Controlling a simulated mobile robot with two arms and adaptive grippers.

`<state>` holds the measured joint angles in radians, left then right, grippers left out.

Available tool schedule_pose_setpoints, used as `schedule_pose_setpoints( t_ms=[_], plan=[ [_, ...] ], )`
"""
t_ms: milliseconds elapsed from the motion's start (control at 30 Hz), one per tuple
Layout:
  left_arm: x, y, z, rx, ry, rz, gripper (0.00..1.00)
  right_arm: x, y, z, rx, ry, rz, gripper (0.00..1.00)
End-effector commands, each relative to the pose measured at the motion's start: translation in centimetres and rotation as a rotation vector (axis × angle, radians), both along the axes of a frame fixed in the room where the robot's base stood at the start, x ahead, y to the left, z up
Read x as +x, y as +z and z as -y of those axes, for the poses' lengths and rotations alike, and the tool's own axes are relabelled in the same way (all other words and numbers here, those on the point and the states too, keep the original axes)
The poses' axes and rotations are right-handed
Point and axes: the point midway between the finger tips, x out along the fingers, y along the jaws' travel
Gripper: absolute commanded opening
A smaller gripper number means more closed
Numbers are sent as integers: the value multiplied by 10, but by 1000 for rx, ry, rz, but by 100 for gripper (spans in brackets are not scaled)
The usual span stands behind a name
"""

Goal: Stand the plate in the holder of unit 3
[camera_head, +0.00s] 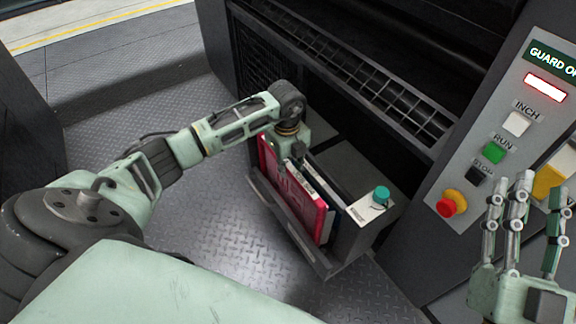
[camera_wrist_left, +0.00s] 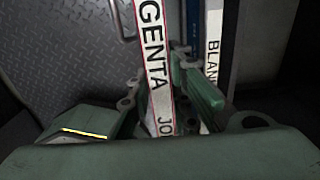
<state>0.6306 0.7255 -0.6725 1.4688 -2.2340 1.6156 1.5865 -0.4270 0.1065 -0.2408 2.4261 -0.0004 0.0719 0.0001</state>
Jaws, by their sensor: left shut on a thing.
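A magenta-red plate (camera_head: 288,192) stands on edge in a grey holder (camera_head: 287,222) low on the machine in the head view. Its white label strip, reading "...GENTA JO...", shows in the left wrist view (camera_wrist_left: 152,50). My left gripper (camera_head: 296,153) is shut on the plate's upper edge, with fingers on both sides of the strip. The holder's front wall hides the plate's lower edge, so I cannot tell whether it touches the bottom. My right gripper (camera_head: 522,215) is open and empty at the right, its fingers pointing up.
A dark item labelled "BLAN..." (camera_wrist_left: 212,45) stands just right of the plate. A box with a teal knob (camera_head: 381,195) is at the holder's right end. A control panel with buttons (camera_head: 493,152) and a red emergency knob (camera_head: 450,204) stands right. Tread-plate floor (camera_head: 205,240) is clear.

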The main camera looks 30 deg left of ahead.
Motion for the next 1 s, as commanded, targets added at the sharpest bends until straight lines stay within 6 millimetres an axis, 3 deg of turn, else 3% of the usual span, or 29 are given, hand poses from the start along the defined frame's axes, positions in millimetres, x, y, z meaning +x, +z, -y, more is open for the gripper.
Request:
schedule_pose_setpoints(
  t_ms=[400, 433, 667, 1000],
  plan=[
    [0, -4, 0, 0, 0, 1, 0, 0, -1, 0, -1, 0, -2, 40],
    [0, -4, 0, 0, 0, 1, 19, 0, -1, 0, -1, 0, -2, 40],
    [0, -4, 0, 0, 0, 1, 39, 0, -1, 0, 0, -1, -2, 40],
    [0, -3, 0, 0, 0, 0, 40, 0, 1, 1, -2, -2, 1, 40]
  ],
)
